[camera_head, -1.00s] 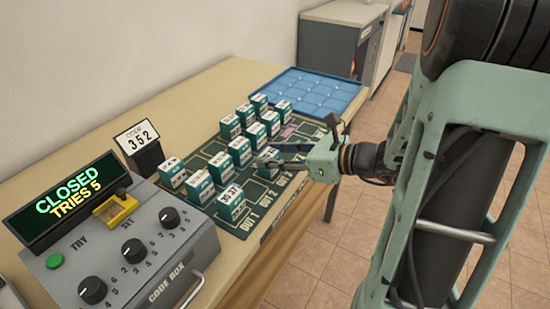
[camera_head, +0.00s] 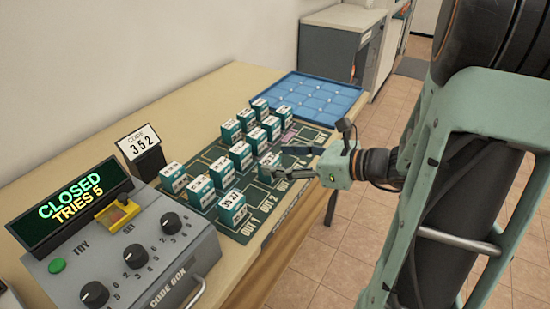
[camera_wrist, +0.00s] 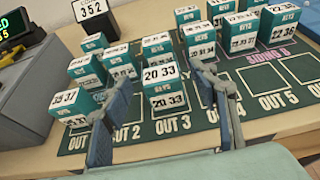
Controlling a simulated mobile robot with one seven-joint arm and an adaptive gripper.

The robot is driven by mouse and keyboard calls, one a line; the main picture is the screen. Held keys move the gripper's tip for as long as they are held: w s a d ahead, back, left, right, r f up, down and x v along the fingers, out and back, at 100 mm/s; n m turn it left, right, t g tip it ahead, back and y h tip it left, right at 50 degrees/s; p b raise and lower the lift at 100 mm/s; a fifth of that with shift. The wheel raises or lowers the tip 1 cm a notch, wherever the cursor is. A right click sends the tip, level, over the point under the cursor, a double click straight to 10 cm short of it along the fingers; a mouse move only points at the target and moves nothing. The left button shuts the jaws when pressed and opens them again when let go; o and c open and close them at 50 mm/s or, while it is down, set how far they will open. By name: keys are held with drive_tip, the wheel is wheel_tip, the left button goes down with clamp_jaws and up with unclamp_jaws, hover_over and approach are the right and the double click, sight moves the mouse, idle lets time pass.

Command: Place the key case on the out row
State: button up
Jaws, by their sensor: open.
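My gripper (camera_head: 290,163) is open, its fingers spread on either side of a teal and white key case marked 20 33 (camera_wrist: 165,88). In the wrist view the gripper (camera_wrist: 163,125) shows gaps between both fingers and that case. The case stands upright on the green mat (camera_wrist: 195,140), just behind the OUT 3 label; in the head view it is partly hidden by my fingers. Another key case, marked 35 37 (camera_head: 232,209), stands behind the OUT 1 label. OUT 4 and OUT 5 look empty in the wrist view.
Several other key cases (camera_head: 240,154) stand in rows farther back on the mat. A code card reading 352 (camera_head: 138,141) and a code box (camera_head: 130,260) showing CLOSED, TRIES 5 are at left. A blue tray (camera_head: 345,100) lies at the back.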

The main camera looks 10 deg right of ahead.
drive_tip(key=p+v, duration=0.1)
drive_tip(key=v, duration=0.8)
drive_tip(key=shift+s+d, duration=0.25)
drive_tip(key=shift+r, duration=0.1)
